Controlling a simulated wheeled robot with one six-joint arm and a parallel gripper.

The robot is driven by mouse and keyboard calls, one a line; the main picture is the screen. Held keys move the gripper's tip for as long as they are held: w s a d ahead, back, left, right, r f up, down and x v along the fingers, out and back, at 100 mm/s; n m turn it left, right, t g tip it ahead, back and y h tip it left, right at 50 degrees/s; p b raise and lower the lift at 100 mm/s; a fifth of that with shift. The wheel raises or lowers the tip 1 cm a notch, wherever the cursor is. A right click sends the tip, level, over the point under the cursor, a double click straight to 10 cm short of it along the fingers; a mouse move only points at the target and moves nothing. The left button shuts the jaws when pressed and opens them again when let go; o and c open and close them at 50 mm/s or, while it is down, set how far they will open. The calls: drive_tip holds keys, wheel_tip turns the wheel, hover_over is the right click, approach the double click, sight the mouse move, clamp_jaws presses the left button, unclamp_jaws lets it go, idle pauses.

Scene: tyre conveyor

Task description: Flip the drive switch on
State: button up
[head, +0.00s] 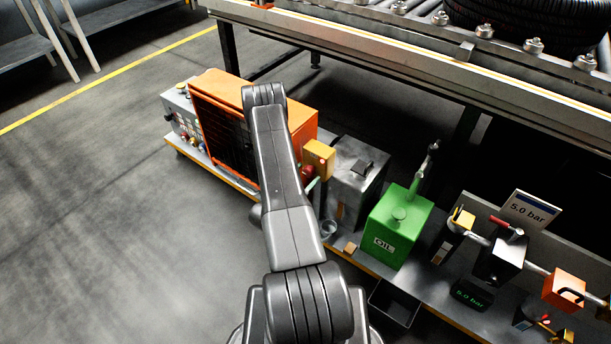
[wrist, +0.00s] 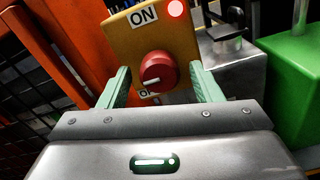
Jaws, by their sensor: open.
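The drive switch is a red round knob (wrist: 158,72) on a yellow box (wrist: 128,31) in the wrist view. An ON label (wrist: 143,16) is above the knob, and a second label, partly hidden, is below it. The knob's white mark points to the lower left, away from ON. A red lamp (wrist: 176,8) is lit at the box's upper right. My gripper (wrist: 159,76) is open, with one green finger on each side of the knob and gaps showing. In the head view my arm hides most of the gripper beside the yellow box (head: 319,157).
An orange caged housing (head: 222,88) stands left of the switch box. A grey metal box (head: 355,180) and a green oil can (head: 398,228) stand to its right on a low shelf. The conveyor (head: 420,55) runs above and behind. The floor at left is clear.

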drive_tip(key=shift+w+d, duration=0.1)
drive_tip(key=shift+c, duration=0.5)
drive_tip(key=c, duration=0.9)
